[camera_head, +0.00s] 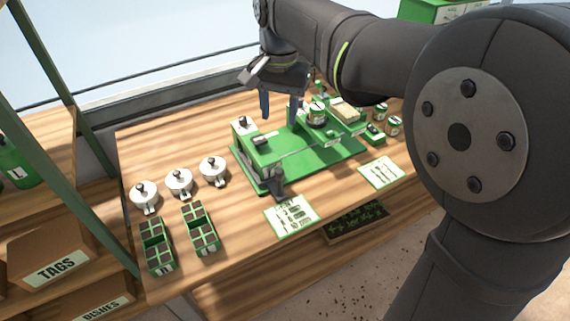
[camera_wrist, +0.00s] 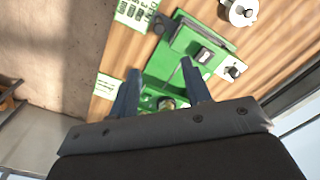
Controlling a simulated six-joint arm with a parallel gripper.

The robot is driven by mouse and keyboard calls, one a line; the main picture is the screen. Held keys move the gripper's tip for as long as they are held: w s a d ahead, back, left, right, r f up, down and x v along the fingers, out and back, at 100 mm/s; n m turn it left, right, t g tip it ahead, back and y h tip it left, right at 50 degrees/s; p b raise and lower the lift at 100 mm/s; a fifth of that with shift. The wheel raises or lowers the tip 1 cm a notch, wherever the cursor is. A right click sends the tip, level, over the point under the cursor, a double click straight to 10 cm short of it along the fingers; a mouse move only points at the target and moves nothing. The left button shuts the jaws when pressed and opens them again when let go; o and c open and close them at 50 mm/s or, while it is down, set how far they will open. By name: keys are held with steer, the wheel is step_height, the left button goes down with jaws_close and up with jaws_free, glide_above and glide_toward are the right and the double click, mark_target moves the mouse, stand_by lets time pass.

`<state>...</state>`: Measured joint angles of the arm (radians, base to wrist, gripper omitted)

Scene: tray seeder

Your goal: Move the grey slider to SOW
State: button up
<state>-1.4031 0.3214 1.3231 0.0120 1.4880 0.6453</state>
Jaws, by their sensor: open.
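The green tray seeder (camera_head: 315,158) stands on the wooden bench; it also shows in the wrist view (camera_wrist: 177,45). A small dark grey block, which looks like the slider (camera_head: 260,141), sits on the seeder's raised left part; in the wrist view it appears as a grey block (camera_wrist: 205,56) with a pale edge. I cannot read a SOW mark. My gripper (camera_head: 279,110) is open and empty above the seeder's far side, apart from the slider. In the wrist view its two fingers (camera_wrist: 160,70) point over the green plate, the slider beyond the right fingertip.
Three white lidded pots (camera_head: 179,182) stand left of the seeder, with green cell trays (camera_head: 202,238) in front. Printed cards (camera_head: 291,215) lie at the bench's front. Several small jars (camera_head: 393,126) stand right of the seeder.

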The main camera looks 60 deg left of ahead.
mark_target(280, 170)
step_height(280, 170, down, 18)
steer(key=shift+r, duration=0.2)
steer(key=shift+c, duration=0.4)
jaws_close()
